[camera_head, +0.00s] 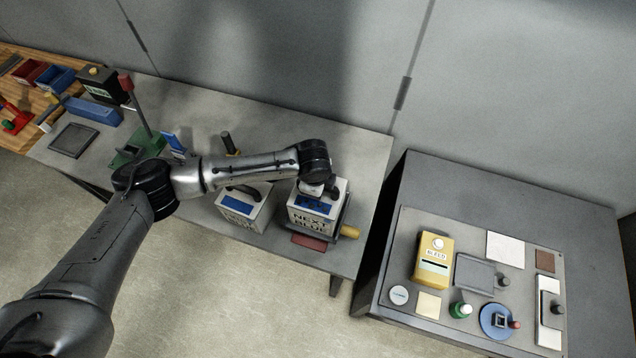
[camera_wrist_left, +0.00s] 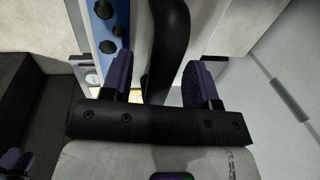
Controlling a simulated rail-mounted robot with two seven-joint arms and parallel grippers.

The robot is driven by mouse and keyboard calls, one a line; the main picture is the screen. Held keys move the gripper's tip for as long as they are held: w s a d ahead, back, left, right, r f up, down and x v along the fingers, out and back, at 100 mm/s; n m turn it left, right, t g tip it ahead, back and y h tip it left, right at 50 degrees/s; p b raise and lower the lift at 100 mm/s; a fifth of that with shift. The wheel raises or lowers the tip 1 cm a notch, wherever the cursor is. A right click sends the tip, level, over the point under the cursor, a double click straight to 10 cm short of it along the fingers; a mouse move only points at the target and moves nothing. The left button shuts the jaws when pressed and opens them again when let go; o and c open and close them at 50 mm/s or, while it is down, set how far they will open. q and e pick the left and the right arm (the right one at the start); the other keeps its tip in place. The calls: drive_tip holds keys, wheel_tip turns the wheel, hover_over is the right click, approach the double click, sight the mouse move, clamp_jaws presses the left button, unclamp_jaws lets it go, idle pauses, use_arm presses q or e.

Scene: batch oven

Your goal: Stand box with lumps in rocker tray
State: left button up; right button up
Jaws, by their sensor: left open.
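A white box (camera_head: 312,217) marked "NEXT BLUE" stands upright near the right end of the grey bench, apparently on a low dark tray (camera_head: 338,238) whose details it mostly hides. A similar white box (camera_head: 245,208) with a black handle and a blue panel stands to its left. My left gripper (camera_head: 322,188) is over the right box. In the left wrist view my left gripper (camera_wrist_left: 158,80) is open, its purple fingers on either side of a black handle (camera_wrist_left: 169,40). Beside the handle is a blue panel (camera_wrist_left: 107,30) with dark round lumps.
A green-based stand (camera_head: 137,146) is left on the bench. A separate dark table (camera_head: 480,195) at right holds a yellow box (camera_head: 433,262) and small items, across a gap.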

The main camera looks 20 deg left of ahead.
use_arm(q)
drive_tip(key=s+r+p, duration=0.2)
drive_tip(key=r+p, duration=0.2)
drive_tip(key=r, duration=1.5)
drive_tip(key=s+r+p, duration=0.3)
drive_tip(key=r+p, duration=0.2)
drive_tip(key=r, duration=1.3)
drive_tip(key=shift+r, duration=0.4)
drive_tip(key=shift+d+f, duration=0.1)
